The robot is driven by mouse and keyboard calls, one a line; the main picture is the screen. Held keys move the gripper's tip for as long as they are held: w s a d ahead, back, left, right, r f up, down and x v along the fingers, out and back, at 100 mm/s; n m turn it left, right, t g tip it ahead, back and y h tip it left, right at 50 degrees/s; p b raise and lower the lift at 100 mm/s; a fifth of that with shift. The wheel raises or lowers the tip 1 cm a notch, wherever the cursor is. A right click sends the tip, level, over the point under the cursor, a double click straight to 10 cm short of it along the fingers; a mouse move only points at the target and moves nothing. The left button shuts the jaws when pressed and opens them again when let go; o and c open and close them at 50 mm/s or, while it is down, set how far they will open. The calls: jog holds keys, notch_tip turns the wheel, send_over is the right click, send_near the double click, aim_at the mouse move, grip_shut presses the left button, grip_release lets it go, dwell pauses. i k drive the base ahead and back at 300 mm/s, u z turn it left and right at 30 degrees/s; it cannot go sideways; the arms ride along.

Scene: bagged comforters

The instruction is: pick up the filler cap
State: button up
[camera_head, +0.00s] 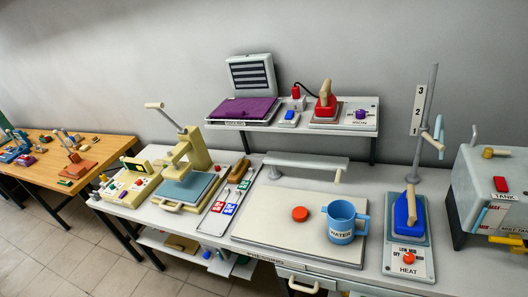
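A flat round orange-red disc (300,214), which looks like a loose cap, lies on the pale board (270,232) on the near bench. A short brass-coloured round piece (488,153) sits on top of the grey tank (492,185) at the right, and it also looks like a cap. I cannot tell which of the two is the filler cap. A blue cup marked WATER (341,222) stands on the board, just right of the disc and apart from it. My gripper is not in view.
A blue iron (405,212) stands on a HEAT panel right of the cup, by a tall grey post (423,130). A pale raised bar (305,162) runs behind the board. A cream press (188,175) stands left. A raised shelf (290,122) holds a red iron (326,103). The board's left part is clear.

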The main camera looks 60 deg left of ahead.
aim_at(299, 213)
jog(key=u, duration=0.8)
jog(key=i, duration=1.2)
jog(key=u, duration=0.75)
